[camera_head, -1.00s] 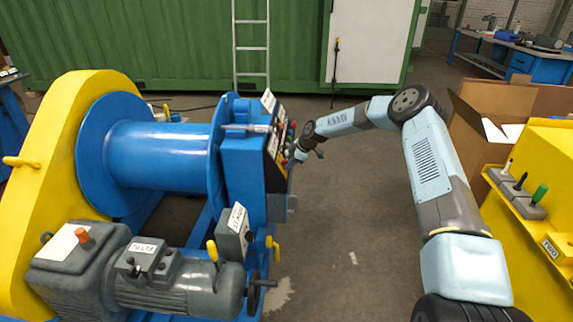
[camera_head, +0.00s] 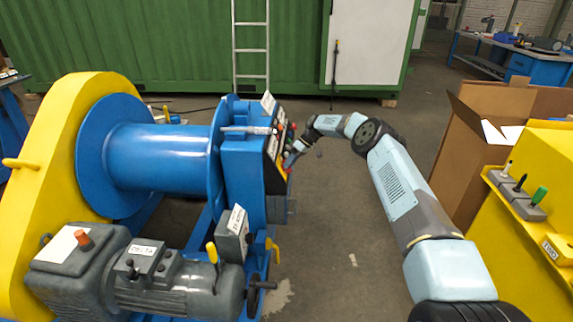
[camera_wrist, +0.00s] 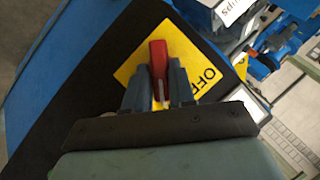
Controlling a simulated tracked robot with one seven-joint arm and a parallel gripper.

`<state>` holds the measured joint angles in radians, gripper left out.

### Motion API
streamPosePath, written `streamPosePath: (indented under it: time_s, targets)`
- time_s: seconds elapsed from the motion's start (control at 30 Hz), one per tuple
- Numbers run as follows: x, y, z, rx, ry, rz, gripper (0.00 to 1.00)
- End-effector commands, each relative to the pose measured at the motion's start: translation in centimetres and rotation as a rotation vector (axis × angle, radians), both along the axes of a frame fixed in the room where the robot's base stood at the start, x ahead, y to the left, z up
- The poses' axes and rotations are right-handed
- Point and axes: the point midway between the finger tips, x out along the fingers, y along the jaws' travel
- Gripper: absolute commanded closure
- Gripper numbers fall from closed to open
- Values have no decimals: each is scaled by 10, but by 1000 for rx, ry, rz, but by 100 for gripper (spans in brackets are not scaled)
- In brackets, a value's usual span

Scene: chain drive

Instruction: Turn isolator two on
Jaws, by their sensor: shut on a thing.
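In the wrist view, a red switch handle (camera_wrist: 158,58) stands on a yellow plate (camera_wrist: 128,68) with the word OFF printed at its right. The plate sits on a black panel (camera_wrist: 75,75) with a blue edge. My gripper (camera_wrist: 159,85) is shut on the red handle, one finger on each side of it. In the head view, my gripper (camera_head: 292,160) is at the panel on the right side of the blue winch machine (camera_head: 243,165). The number of this isolator cannot be read.
A label plate and blue parts (camera_wrist: 230,12) lie close to the right of the plate in the wrist view. A grey motor (camera_head: 180,290) with a handwheel stands below the panel. A cardboard box (camera_head: 490,110) and a yellow stand (camera_head: 540,200) are at the right. The floor between is clear.

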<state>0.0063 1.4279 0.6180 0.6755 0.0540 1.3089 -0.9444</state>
Motion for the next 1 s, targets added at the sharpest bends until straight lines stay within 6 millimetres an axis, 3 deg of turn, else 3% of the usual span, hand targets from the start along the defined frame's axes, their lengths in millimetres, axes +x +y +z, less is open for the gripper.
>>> streamPosePath:
  time_s: [0.4, 0.93, 0.97, 1.0]
  targets:
    - [4, -5, -1, 1, 137, -76, 100]
    - [4, -5, -2, 1, 154, -87, 100]
    - [4, -5, -2, 1, 154, -87, 75]
    - [4, -5, -2, 1, 154, -87, 71]
